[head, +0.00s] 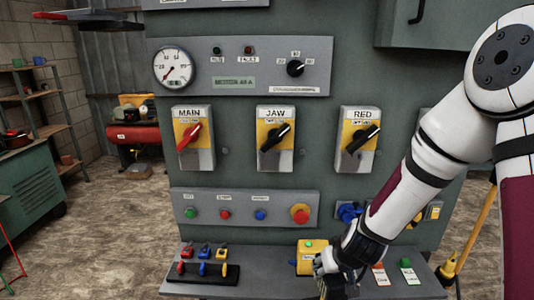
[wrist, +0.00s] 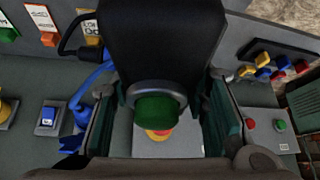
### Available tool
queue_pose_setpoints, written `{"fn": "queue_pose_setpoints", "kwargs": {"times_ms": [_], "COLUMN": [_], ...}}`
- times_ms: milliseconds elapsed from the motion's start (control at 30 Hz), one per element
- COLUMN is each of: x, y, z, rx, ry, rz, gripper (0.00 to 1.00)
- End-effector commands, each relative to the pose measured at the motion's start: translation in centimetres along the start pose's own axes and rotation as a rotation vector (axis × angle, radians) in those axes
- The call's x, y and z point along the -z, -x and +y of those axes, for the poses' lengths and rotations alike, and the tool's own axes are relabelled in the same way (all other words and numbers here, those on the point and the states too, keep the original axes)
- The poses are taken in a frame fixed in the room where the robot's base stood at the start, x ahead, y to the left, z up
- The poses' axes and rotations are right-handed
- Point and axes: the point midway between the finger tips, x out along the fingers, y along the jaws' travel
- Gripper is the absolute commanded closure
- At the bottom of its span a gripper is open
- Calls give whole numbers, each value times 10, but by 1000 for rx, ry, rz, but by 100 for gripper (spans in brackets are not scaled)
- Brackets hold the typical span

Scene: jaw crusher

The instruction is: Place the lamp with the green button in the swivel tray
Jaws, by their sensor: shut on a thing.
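A yellow box with a green button on top, apparently the lamp (head: 306,263), is at my gripper (head: 335,272), low in front of the panel. In the wrist view, a black body with a grey ring and a green button (wrist: 156,110) sits between the two fingers of my gripper (wrist: 160,125). The fingers are shut on it. I cannot tell from the head view whether its underside touches the shelf. My gripper partly covers its right side. I cannot make out a swivel tray in either view.
The grey shelf (head: 215,284) carries a rack of small padlocks (head: 203,268) at left and tags (head: 380,276) at right. Open floor lies at left.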

Motion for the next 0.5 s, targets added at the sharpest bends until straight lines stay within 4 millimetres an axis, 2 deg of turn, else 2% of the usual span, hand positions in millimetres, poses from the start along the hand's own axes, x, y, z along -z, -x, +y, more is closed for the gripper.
{"fn": "queue_pose_setpoints", "kwargs": {"times_ms": [200, 500], "x": [11, 14], "y": [2, 2], "z": [23, 31], "rx": [-60, -80], "ry": [-102, -138], "rz": [2, 1], "gripper": [100, 100]}}
